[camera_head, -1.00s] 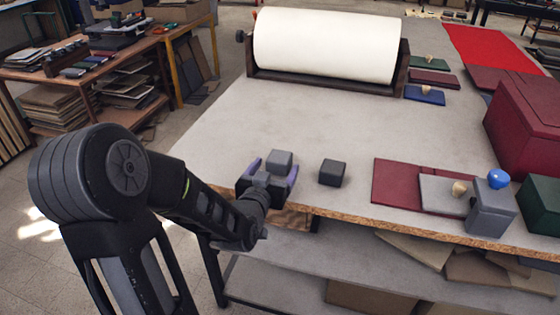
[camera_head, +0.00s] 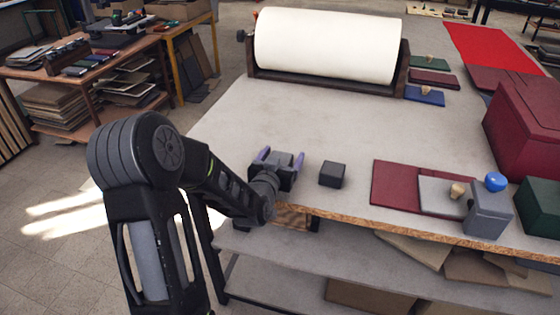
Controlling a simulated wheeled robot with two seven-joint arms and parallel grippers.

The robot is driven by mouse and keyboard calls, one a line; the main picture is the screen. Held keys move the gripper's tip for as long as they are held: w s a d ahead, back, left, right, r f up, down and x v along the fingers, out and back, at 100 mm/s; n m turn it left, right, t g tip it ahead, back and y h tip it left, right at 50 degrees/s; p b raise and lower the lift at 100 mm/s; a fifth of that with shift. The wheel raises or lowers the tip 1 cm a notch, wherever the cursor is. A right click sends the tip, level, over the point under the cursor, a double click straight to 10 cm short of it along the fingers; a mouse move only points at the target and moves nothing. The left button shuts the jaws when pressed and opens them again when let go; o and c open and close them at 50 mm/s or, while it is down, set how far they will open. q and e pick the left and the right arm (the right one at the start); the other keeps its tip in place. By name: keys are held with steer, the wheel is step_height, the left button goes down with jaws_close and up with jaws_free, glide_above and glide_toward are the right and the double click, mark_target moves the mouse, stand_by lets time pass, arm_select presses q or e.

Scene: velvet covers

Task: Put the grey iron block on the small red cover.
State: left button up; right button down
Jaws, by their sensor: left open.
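A grey block (camera_head: 282,157) sits near the front left of the table, partly hidden by my left gripper. My left gripper (camera_head: 280,158) is open, with its purple fingers on either side of that block; I cannot tell whether they touch it. A separate dark grey block (camera_head: 332,174) stands just to the right. A dark red flat cover (camera_head: 395,184) lies further right near the front edge, beside a grey panel (camera_head: 440,194). My right gripper is not in view.
A grey box (camera_head: 488,212) and a blue ball (camera_head: 495,181) are at the front right, by a large dark red box (camera_head: 525,125). A white roll (camera_head: 325,45) stands at the back. Small covers, including a blue one (camera_head: 425,96), lie beside it. The table's middle is clear.

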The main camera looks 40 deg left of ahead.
arm_select(q)
steer(key=shift+w, duration=0.2)
stand_by(0.5)
jaws_close()
stand_by(0.6)
steer(key=shift+a+r, duration=0.1)
